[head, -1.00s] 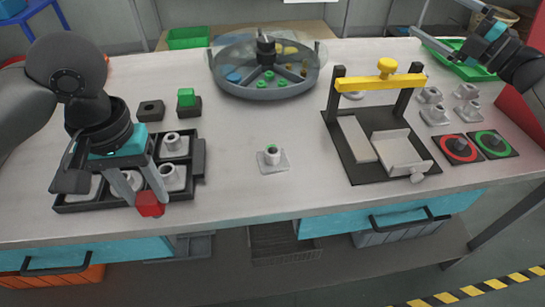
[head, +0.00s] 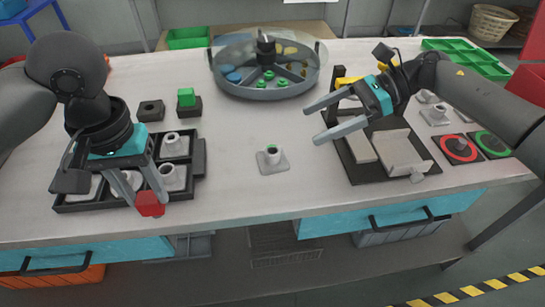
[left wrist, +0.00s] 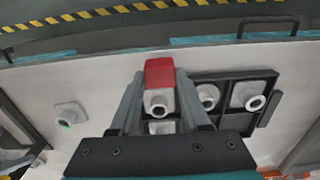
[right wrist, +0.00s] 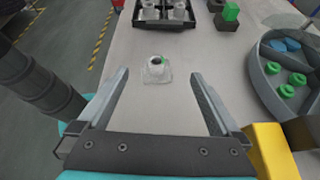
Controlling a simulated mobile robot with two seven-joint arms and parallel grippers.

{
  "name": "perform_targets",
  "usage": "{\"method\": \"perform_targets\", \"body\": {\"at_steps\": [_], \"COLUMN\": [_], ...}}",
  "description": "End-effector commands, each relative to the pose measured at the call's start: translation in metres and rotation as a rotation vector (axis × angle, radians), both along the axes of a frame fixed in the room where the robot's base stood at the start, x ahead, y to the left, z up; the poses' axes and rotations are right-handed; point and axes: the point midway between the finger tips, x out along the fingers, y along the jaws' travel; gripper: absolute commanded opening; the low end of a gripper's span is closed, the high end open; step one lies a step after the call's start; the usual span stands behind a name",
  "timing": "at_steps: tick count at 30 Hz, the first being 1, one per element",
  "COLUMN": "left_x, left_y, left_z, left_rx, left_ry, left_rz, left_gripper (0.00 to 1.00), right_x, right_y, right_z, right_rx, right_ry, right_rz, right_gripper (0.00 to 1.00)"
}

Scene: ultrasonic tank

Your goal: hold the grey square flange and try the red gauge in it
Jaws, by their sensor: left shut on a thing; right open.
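A grey square flange (head: 272,161) with a round hub lies alone on the middle of the table. A small green mark shows at its hub; I cannot tell what it is. The flange also shows in the right wrist view (right wrist: 157,72), ahead of and between the open fingers, and in the left wrist view (left wrist: 70,114). My left gripper (head: 148,194) is shut on the red gauge (head: 150,205) at the front edge of the black tray. The gauge's lower part is hidden. My right gripper (head: 311,124) is open and empty, up and right of the flange.
The black tray (head: 200,160) holds several grey flanges. Behind it are an empty dark block (head: 151,111) and a green gauge (head: 187,97) in another. A round divided tray (head: 265,92) stands at the back. A fixture (head: 360,180) is under my right arm.

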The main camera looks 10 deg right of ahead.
Motion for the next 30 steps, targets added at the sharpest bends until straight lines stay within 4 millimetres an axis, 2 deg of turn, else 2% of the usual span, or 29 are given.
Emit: {"method": "perform_targets", "body": {"at_steps": [3,10,24,30], "left_x": [0.0,0.0,0.0,0.0], "left_y": [0.0,0.0,0.0,0.0], "left_z": [0.0,0.0,0.0,0.0], "left_rx": [0.0,0.0,0.0,0.0], "left_ry": [0.0,0.0,0.0,0.0], "left_rz": [0.0,0.0,0.0,0.0], "left_gripper": [0.0,0.0,0.0,0.0], "right_x": [-0.004,-0.006,-0.005,-0.005], "right_y": [-0.002,0.006,0.064,0.08], "right_z": [-0.015,-0.026,-0.057,-0.065], "right_rx": [-0.017,-0.025,-0.023,-0.023], "right_ry": [-0.038,-0.058,-0.056,-0.057], "right_rz": [0.035,0.051,0.05,0.048], "right_gripper": [1.0,1.0,1.0,1.0]}}
